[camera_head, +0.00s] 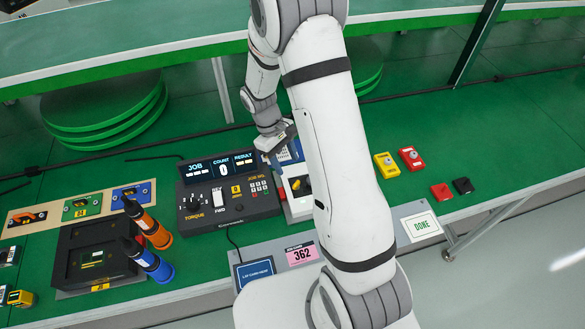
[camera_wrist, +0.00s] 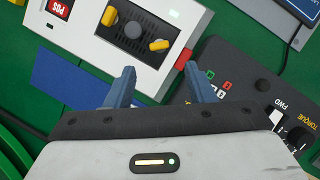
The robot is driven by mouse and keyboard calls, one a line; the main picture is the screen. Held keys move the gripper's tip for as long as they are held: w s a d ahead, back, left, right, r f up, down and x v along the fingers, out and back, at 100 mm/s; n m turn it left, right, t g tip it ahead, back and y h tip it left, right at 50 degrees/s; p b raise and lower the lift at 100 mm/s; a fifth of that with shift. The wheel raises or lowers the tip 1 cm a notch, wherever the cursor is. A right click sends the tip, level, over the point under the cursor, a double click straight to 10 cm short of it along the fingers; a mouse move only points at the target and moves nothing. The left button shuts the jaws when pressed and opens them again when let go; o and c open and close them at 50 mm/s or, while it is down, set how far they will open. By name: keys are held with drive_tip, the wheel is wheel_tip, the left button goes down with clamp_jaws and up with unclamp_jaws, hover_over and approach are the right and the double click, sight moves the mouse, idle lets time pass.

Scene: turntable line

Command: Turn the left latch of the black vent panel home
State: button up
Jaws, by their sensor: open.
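The black vent panel (camera_wrist: 140,47) is set in the top of a white box (camera_wrist: 88,42) in the wrist view. It has a dark round knob (camera_wrist: 132,30) in its middle and a yellow latch at each end. One yellow latch (camera_wrist: 158,45) is at the end nearer the dark control box, lying nearly level in the picture; the other latch (camera_wrist: 109,15) stands steeper. My gripper (camera_wrist: 160,75) is open and empty, its blue fingers apart at the box's near edge. In the head view the white box (camera_head: 300,208) is partly hidden behind my arm, and one yellow latch (camera_head: 296,184) shows.
The dark control box (camera_head: 232,205) with a lit display stands beside the white box on the left. Orange (camera_head: 150,228) and blue (camera_head: 150,262) tools stand further left. Yellow (camera_head: 386,165) and red (camera_head: 412,158) blocks lie to the right.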

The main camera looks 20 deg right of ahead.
sight(295, 183)
drive_tip(key=shift+n, duration=0.6)
drive_tip(key=p+x, duration=0.1)
drive_tip(key=x, duration=0.6)
drive_tip(key=shift+s+d+f, duration=0.1)
drive_tip(key=shift+s+f, duration=0.05)
drive_tip(key=shift+f, duration=0.2)
